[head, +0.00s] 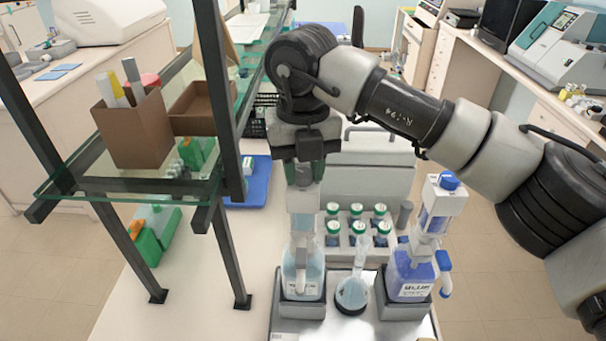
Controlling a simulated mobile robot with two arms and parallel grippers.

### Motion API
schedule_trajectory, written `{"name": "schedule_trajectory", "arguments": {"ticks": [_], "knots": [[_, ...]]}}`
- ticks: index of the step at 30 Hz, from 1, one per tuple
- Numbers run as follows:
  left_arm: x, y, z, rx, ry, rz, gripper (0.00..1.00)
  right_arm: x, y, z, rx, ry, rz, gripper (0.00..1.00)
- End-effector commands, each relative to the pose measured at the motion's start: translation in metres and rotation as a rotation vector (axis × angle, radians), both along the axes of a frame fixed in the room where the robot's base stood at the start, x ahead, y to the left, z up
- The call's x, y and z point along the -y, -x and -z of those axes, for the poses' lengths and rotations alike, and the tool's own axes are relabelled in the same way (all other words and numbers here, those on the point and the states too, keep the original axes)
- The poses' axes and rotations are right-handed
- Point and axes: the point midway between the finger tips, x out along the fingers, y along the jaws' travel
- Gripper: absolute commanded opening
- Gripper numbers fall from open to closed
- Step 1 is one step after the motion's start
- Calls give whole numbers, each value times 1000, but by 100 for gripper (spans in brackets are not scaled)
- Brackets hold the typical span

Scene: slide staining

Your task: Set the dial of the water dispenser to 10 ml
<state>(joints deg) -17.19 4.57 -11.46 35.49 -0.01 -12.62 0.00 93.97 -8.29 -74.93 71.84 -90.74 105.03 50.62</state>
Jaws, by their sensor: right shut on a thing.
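The water dispenser (302,270) is a clear bottle with pale liquid and a tall dispensing head, standing upright at the front left of the tray. My right gripper (304,176) comes down from above onto the top of its head and is shut on it there. The dial is hidden by the gripper, so I cannot read its setting. My left gripper is not in view.
A round flask (352,293) stands just right of the water dispenser. A second dispenser (410,272) with blue liquid and a blue top stands further right. Several green-capped bottles (360,226) are behind. A glass shelf (118,178) with dark posts stands left.

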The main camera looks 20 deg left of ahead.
Motion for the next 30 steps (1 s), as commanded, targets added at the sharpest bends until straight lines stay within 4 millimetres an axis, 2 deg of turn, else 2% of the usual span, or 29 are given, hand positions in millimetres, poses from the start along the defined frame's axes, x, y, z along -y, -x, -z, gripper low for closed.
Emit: {"name": "schedule_trajectory", "arguments": {"ticks": [3, 15, 30], "knots": [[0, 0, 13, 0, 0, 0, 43, 0, 0, 2, 3, -1, -100, 8], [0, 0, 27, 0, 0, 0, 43, 0, 0, 0, 2, -2, -404, 8], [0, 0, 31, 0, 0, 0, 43, 0, 0, -1, 2, -2, -546, 8]]}}
